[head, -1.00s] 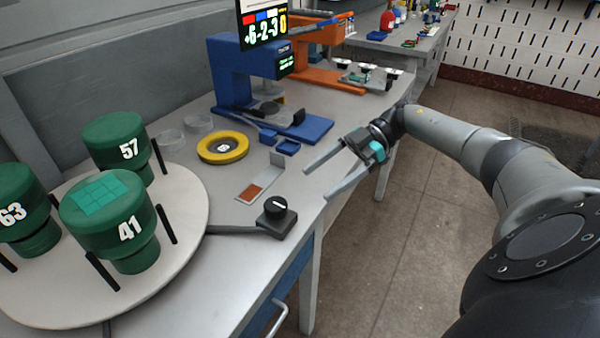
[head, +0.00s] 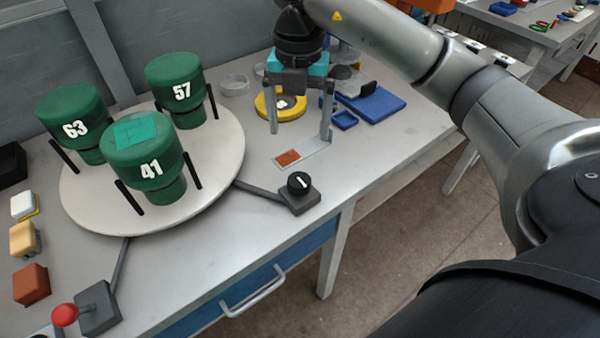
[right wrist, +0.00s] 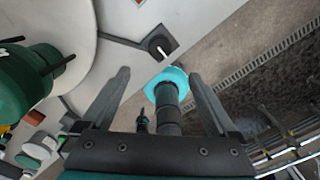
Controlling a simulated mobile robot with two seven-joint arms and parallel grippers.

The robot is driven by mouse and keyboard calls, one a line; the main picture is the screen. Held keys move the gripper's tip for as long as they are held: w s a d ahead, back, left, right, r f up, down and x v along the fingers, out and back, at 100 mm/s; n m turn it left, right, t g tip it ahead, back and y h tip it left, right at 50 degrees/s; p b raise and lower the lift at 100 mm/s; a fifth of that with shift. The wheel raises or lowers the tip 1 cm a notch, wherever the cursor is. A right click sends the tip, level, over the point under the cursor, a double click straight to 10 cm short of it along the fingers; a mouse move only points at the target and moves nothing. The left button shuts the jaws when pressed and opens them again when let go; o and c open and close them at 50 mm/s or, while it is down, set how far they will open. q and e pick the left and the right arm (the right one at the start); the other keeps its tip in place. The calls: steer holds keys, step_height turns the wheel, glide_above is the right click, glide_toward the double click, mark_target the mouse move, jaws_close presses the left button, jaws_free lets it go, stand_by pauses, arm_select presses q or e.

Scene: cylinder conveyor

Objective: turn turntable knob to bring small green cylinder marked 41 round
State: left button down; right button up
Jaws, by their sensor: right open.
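The green cylinder marked 41 (head: 148,165) stands on the round white turntable (head: 215,190), at its front, with a lighter green patch on top. Cylinders marked 63 (head: 75,122) and 57 (head: 177,85) stand behind it on the same plate. The black turntable knob (head: 299,183), with a white line on top, sits on a dark block at the end of an arm right of the turntable. It also shows in the right wrist view (right wrist: 160,46). My right gripper (head: 300,135) is open and empty, pointing down above the table behind the knob, apart from it. My left gripper is out of view.
A yellow ring (head: 281,106) and blue trays (head: 372,104) lie behind my right gripper. An orange-brown patch (head: 288,157) lies near its fingers. The table's front edge passes close to the knob.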

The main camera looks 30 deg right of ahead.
mark_target(299, 179)
step_height(299, 179, down, 14)
steer(key=shift+b, duration=1.1)
steer(key=c, duration=1.4)
steer(key=shift+n, duration=0.3)
steer(key=o, duration=1.4)
step_height(299, 179, up, 15)
steer(key=p, duration=0.3)
steer(key=shift+r, duration=0.15)
